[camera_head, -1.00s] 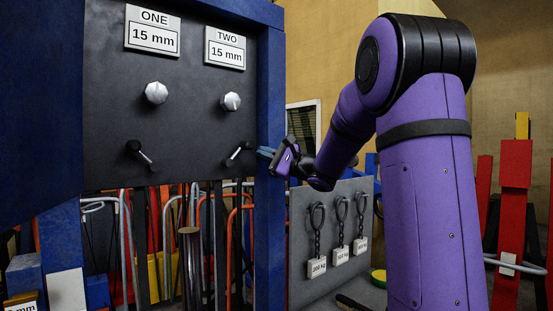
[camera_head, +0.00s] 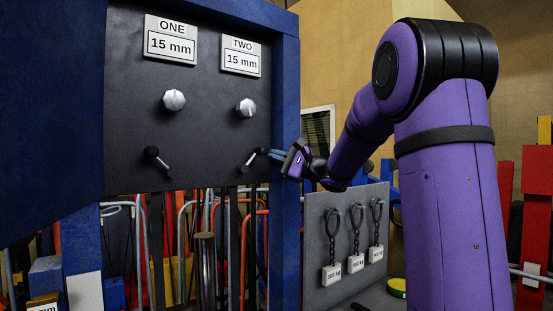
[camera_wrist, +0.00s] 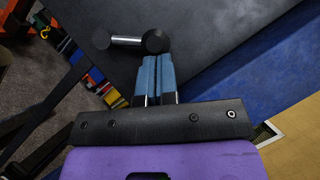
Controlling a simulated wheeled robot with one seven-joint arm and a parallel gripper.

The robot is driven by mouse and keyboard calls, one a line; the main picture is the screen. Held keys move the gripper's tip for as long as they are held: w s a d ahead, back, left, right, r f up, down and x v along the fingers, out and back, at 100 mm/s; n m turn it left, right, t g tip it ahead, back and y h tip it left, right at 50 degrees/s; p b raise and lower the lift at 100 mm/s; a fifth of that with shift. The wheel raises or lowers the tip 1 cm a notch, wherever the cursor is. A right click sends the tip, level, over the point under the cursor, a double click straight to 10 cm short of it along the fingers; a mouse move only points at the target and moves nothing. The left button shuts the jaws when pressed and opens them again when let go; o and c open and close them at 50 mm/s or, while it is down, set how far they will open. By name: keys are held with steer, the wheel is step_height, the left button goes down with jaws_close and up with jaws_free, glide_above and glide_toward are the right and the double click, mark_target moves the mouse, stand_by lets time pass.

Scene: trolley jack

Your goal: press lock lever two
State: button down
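Lock lever two (camera_head: 251,159) is a silver rod with black ends, set aslant on the dark panel (camera_head: 205,128) below the knob and the TWO sign. In the wrist view the lever (camera_wrist: 127,41) shows its larger round black end just beyond my fingertips. My gripper (camera_head: 272,153) is at the right of the lever's upper black end. Its blue fingers lie side by side in the wrist view (camera_wrist: 158,62), shut with nothing visible between them. The tips are very close to the black end; I cannot tell whether they touch it.
Lock lever one (camera_head: 158,160) is further left on the panel. Knobs (camera_head: 174,100) and (camera_head: 246,108) sit above the levers, under 15 mm signs. A blue frame post (camera_head: 286,110) stands right of the panel. A grey board with hanging weights (camera_head: 347,240) is at the lower right.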

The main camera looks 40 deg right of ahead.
steer(key=shift+a+r+n, duration=0.15)
steer(key=shift+r+n, duration=0.05)
steer(key=shift+n, duration=0.1)
steer(key=a+r+n+g+h, duration=0.3)
steer(key=a+n+g+h, duration=0.2)
steer(key=a+n, duration=0.5)
steer(key=shift+s+a+r+n+g+h, duration=0.15)
steer(key=shift+a+r+n+g+h, duration=0.25)
steer(key=shift+n+g, duration=0.5)
steer(key=shift+f, duration=0.1)
stand_by(0.4)
steer(key=shift+s, duration=0.1)
